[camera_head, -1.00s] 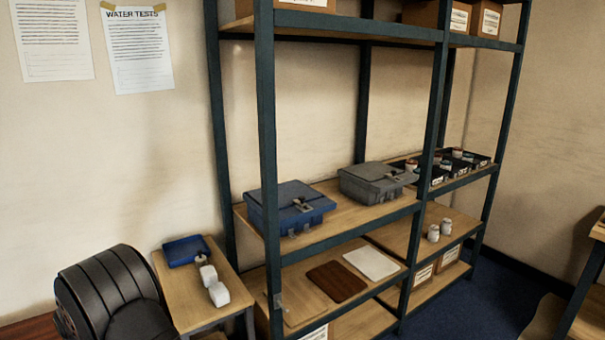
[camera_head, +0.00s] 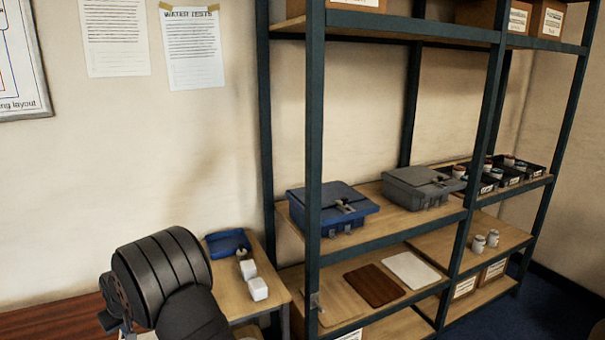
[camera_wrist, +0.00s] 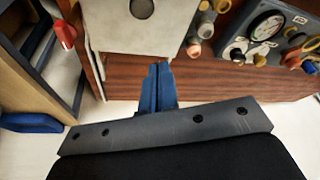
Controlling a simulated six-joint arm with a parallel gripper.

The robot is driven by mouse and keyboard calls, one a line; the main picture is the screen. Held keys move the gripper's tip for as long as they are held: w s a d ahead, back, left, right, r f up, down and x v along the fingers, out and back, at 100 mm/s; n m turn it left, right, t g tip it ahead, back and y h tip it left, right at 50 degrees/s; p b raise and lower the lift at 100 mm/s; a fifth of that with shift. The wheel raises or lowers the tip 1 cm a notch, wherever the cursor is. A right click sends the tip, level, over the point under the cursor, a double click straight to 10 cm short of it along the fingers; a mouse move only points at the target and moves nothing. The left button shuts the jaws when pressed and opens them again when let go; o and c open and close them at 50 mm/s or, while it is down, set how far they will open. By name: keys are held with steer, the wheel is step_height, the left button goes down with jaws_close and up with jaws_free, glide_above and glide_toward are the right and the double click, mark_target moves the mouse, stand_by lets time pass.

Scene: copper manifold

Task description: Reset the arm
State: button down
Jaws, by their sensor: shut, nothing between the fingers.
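My gripper (camera_wrist: 158,84) shows in the wrist view with its two blue fingers together and nothing between them. It points toward a wooden surface with a pale metal plate (camera_wrist: 140,36) just beyond the fingertips. In the head view my arm's black ribbed part stands at the lower left, and the fingers cannot be made out there.
A gauge panel (camera_wrist: 268,40) with several knobs and a red handle (camera_wrist: 65,34) lie near my gripper. The shelf rack (camera_head: 314,130) holds a blue case (camera_head: 332,205) and a grey case (camera_head: 422,186). A small table (camera_head: 232,292) carries a blue tray (camera_head: 227,242) and white blocks (camera_head: 257,289).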

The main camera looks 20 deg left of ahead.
steer(key=x, duration=0.4)
steer(key=shift+d+f, duration=0.1)
steer(key=shift+f, duration=0.1)
steer(key=d, duration=0.2)
steer(key=s+d, duration=0.1)
steer(key=shift+d+f, duration=0.25)
steer(key=shift+f, duration=0.05)
steer(key=w+a, duration=0.5)
steer(key=shift+w+a, duration=0.3)
steer(key=shift+a, duration=0.05)
step_height(320, 180, up, 10)
steer(key=shift+w+a+r, duration=0.2)
steer(key=shift+a, duration=0.2)
